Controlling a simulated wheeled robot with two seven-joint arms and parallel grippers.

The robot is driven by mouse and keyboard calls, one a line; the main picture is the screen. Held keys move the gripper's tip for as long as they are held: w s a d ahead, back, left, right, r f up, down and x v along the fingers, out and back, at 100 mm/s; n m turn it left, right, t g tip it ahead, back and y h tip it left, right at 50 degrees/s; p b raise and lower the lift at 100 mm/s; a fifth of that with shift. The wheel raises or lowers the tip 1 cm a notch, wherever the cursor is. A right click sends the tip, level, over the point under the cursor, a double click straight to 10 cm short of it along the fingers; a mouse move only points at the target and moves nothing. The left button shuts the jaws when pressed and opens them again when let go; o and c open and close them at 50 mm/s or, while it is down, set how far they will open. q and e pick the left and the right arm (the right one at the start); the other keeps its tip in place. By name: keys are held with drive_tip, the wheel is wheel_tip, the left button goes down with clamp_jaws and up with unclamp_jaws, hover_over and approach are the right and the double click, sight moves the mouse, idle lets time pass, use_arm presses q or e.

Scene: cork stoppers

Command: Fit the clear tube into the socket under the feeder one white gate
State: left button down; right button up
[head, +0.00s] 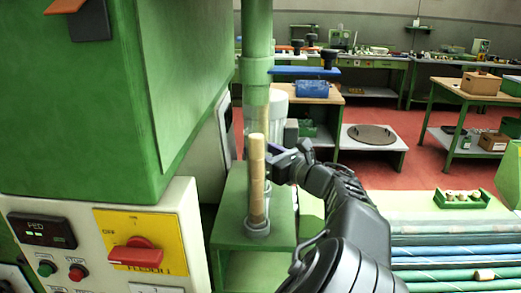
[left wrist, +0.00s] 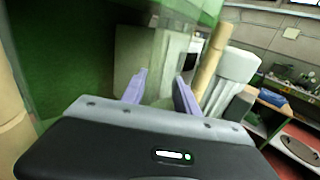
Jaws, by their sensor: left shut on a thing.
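The clear tube (head: 265,150) stands about upright below a green pipe collar (head: 257,71) in the head view. A tan cork column (head: 257,175) shows inside or behind it. Its lower end is at a grey round socket (head: 257,228) on a green stand (head: 225,236); I cannot tell how deep it sits. My left gripper (head: 280,167) reaches in from the lower right, shut on the tube at mid-height. In the left wrist view the purple fingers (left wrist: 160,88) flank a see-through shape, the tube (left wrist: 163,65). I cannot make out a white gate. My right gripper is not in view.
A green machine housing (head: 110,100) and a control panel with a red switch (head: 134,254) fill the left. A white cylinder (head: 280,100) stands behind the tube. A green tray of corks (head: 461,199) sits right, beyond long rollers (head: 455,240).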

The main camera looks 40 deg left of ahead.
use_arm(q)
drive_tip(key=shift+f, duration=0.65)
drive_tip(key=c, duration=0.8)
unclamp_jaws()
drive_tip(key=shift+c, duration=0.2)
drive_tip(key=s+d+b, duration=0.1)
drive_tip(key=d, duration=0.6)
drive_tip(key=shift+d, duration=0.35)
